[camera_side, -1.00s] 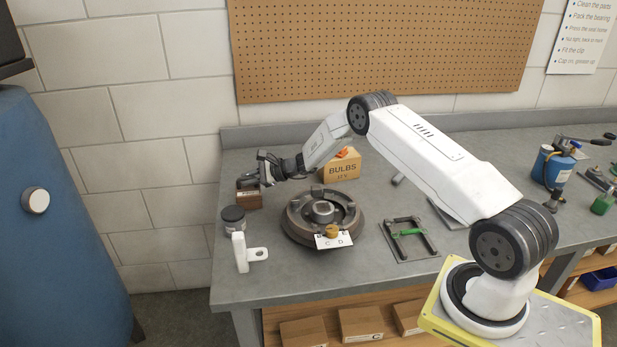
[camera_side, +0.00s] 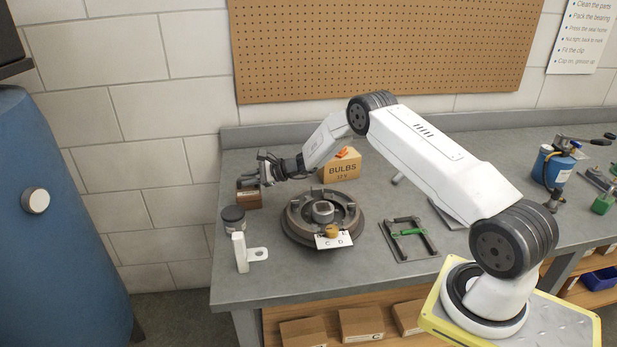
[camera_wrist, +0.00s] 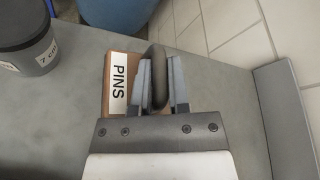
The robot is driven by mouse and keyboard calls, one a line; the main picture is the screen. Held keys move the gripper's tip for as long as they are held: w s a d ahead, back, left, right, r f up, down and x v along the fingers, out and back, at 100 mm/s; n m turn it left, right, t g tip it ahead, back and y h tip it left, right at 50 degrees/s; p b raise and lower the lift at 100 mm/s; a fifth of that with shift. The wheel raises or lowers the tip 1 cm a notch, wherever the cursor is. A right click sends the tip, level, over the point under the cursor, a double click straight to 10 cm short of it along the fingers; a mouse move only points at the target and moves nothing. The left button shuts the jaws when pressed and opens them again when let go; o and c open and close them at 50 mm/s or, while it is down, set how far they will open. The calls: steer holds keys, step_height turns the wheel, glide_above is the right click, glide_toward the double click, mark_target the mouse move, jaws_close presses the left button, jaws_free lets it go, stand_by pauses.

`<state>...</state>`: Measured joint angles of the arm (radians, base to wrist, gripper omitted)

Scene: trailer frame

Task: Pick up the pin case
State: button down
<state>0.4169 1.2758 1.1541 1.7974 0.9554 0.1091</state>
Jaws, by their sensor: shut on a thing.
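The pin case (camera_side: 249,199) is a small brown box with a pale label, at the back left corner of the bench. In the wrist view the case (camera_wrist: 107,70) shows its white PINS label and a dark looped handle (camera_wrist: 156,52). My gripper (camera_side: 256,174) is over the case, reaching in from the right. In the wrist view my gripper (camera_wrist: 161,85) has its fingers on both sides of the handle and is shut on it. The case appears to rest on the bench. Part of it is hidden behind the fingers.
A dark lidded jar (camera_side: 233,220) and a white bracket (camera_side: 241,252) stand in front of the case. A round metal hub (camera_side: 295,226) and a BULBS box (camera_side: 342,170) are to the right. The bench (camera_side: 290,277) ends close to the case's left.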

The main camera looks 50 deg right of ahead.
stand_by(0.3)
steer(key=shift+r, duration=0.75)
steer(key=s+a+r, duration=0.2)
steer(key=s+r, duration=0.9)
steer(key=s, duration=0.2)
steer(key=shift+s+a+r, duration=0.2)
steer(key=shift+s+r, duration=0.1)
steer(key=shift+s, duration=0.1)
